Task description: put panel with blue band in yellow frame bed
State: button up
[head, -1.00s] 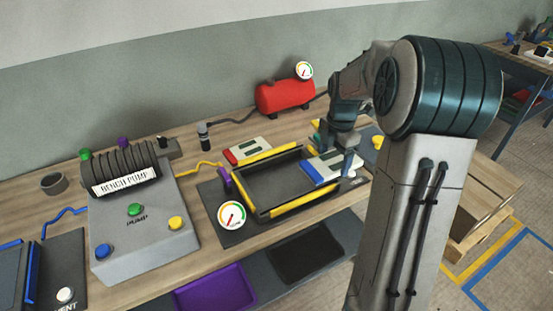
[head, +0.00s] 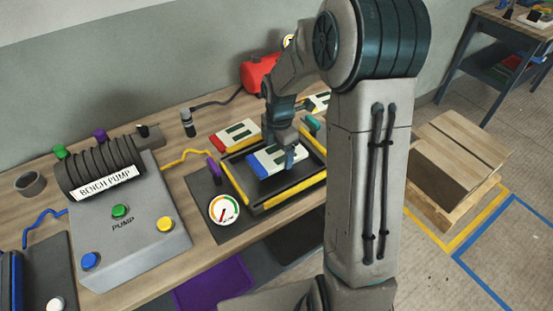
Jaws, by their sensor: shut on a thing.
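The panel with the blue band (head: 268,163) is white with dark slots and a blue strip along its near-left end. My gripper (head: 281,150) is shut on it and holds it over the yellow frame bed (head: 290,194), a dark tray with yellow and black rims. The panel is inside the bed's outline in the head view; I cannot tell whether it touches the bed floor. The fingertips are partly hidden by the wrist and the panel.
A panel with a red band (head: 232,135) lies just behind the bed, and one with a yellow band (head: 318,103) lies farther right. A gauge (head: 224,209) stands at the bed's near-left corner. The grey bench pump (head: 130,225) is at left, a red tank (head: 258,72) behind.

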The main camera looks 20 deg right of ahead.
aim_at(277, 154)
jog(key=shift+a+f, duration=0.25)
jog(key=shift+f, duration=1.9)
jog(key=shift+f, duration=0.2)
jog(key=o, duration=1)
jog(key=shift+o, duration=0.2)
jog(key=shift+r, duration=0.1)
